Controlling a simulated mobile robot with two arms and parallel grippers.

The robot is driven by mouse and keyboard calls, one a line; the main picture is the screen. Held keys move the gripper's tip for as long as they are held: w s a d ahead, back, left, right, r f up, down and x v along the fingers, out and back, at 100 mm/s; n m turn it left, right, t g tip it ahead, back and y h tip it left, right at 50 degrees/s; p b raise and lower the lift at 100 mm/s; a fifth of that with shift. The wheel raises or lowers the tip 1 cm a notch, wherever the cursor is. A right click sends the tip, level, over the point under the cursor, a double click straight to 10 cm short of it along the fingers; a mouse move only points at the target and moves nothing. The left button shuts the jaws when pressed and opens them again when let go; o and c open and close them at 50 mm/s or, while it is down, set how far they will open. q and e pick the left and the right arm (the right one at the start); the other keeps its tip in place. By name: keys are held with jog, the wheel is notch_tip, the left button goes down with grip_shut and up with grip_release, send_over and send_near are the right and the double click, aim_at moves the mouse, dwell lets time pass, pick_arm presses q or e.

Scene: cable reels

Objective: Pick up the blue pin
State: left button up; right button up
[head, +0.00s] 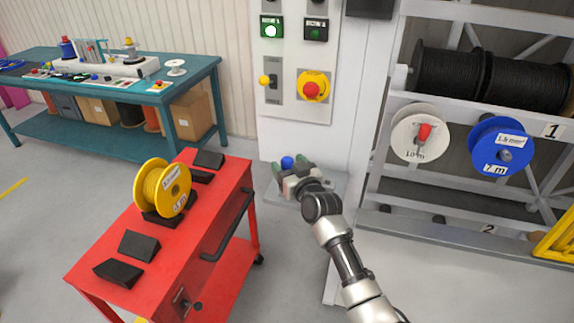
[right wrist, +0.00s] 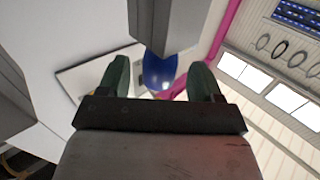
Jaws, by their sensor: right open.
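The blue pin (head: 287,162) shows as a round blue head in front of the white panel, above a small grey shelf. My right gripper (head: 290,170) is at it, open, with a green fingertip on either side. In the right wrist view the blue head (right wrist: 160,72) lies between the two spread green fingers of the gripper (right wrist: 159,78), with gaps on both sides. A grey block (right wrist: 165,22) adjoins the head there; the pin's lower part is hidden. My left gripper is not in view.
A white panel (head: 293,130) carries a yellow-and-red emergency button (head: 312,87) and a yellow-knobbed lever (head: 265,80). A red cart (head: 205,245) with a yellow reel (head: 163,188) stands left. A reel rack (head: 450,105) stands right. Grey floor lies between cart and panel.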

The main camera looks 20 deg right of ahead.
jog(key=shift+w, duration=0.6)
jog(key=shift+s, duration=0.1)
jog(key=c, duration=1.1)
jog(key=shift+r+b, duration=0.3)
jog(key=shift+r, duration=4.7)
